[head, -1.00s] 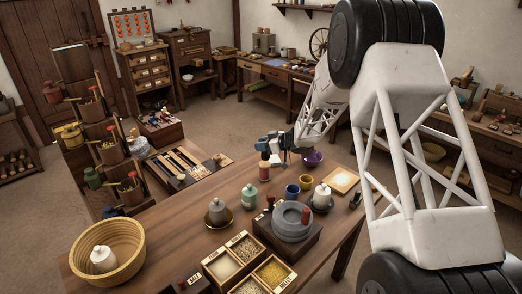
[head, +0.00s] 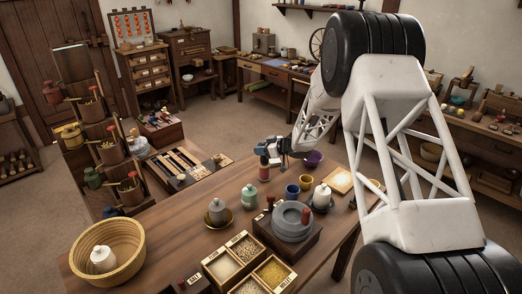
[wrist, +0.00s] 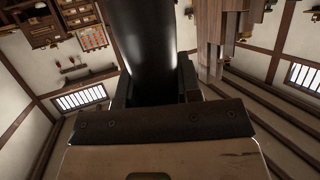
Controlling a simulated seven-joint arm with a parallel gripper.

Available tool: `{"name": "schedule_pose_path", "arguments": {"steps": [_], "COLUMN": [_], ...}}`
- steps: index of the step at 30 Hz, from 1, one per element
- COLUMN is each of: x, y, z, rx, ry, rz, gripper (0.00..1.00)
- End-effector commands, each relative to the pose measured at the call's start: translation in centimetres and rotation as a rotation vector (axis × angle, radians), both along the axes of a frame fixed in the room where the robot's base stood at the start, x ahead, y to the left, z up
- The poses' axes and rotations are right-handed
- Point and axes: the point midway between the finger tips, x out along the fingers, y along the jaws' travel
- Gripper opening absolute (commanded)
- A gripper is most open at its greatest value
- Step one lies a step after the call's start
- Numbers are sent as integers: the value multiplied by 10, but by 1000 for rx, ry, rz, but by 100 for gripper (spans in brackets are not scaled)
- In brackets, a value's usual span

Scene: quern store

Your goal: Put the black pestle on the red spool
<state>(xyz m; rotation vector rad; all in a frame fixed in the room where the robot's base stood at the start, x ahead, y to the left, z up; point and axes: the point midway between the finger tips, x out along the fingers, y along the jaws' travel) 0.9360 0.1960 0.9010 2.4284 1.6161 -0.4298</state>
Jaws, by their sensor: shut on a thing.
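The black pestle (wrist: 148,45) fills the upper middle of the wrist view as a smooth, shiny dark cylinder. My gripper (wrist: 155,85) is shut on it, with a dark jaw on each side. In the head view my gripper (head: 270,149) is small and far off, over the back edge of the table. The red spool (head: 264,173) stands upright on the table just below it. A dark shape lies directly above the spool; whether the pestle touches the spool is too small to tell. The pestle's lower end is hidden in the wrist view.
A purple bowl (head: 313,157), a blue cup (head: 291,191), a yellow cup (head: 306,181) and a green jar (head: 249,196) stand nearby. A grey quern (head: 288,227) and grain boxes are nearer. A wicker basket (head: 135,262) is at front left. The table's left middle is bare.

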Motion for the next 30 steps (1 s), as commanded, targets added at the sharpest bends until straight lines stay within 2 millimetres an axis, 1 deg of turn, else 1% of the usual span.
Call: {"name": "schedule_pose_path", "arguments": {"steps": [2,14,15,20,30], "x": [0,0,0,0,0], "y": [0,0,0,0,0], "z": [-3,-6,-6,-6,-4], "rx": [0,0,0,0,0], "ry": [0,0,0,0,-1], "rz": [0,0,0,0,0], "gripper": [8,8,33,57,57]}}
